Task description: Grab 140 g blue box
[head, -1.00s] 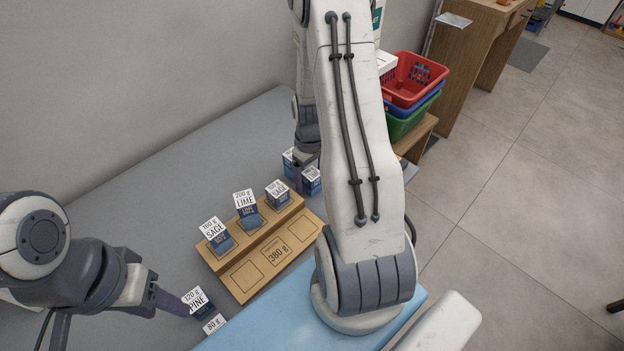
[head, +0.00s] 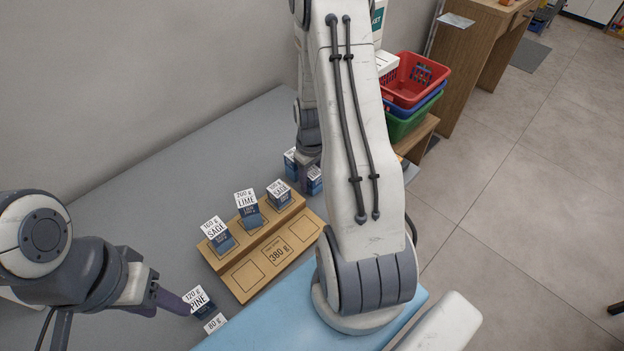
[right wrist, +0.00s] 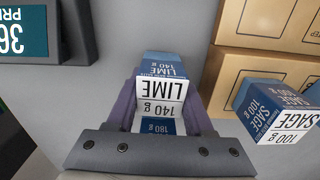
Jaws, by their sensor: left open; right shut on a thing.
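A blue box with a white label reading 140 g LIME (right wrist: 161,88) stands between the fingers of my right gripper (right wrist: 160,100) in the right wrist view. The gripper is shut on it. In the head view my right gripper (head: 308,176) is at the back of the counter, beyond the stepped wooden stand, and largely covers what it holds. A box labelled 180 g (right wrist: 157,126) shows close below the 140 g label, partly hidden by the gripper. My left gripper (head: 166,302) is open and empty, its finger close to the 120 g PINE box (head: 201,300).
The wooden stand (head: 240,285) carries 160 g SAGE (head: 217,237), 200 g LIME (head: 248,208) and 100 g SAGE (head: 279,193) boxes; its front step is marked 380 g. An 80 g box (head: 214,324) is at the front. A dark display (right wrist: 40,35) is beside the right gripper.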

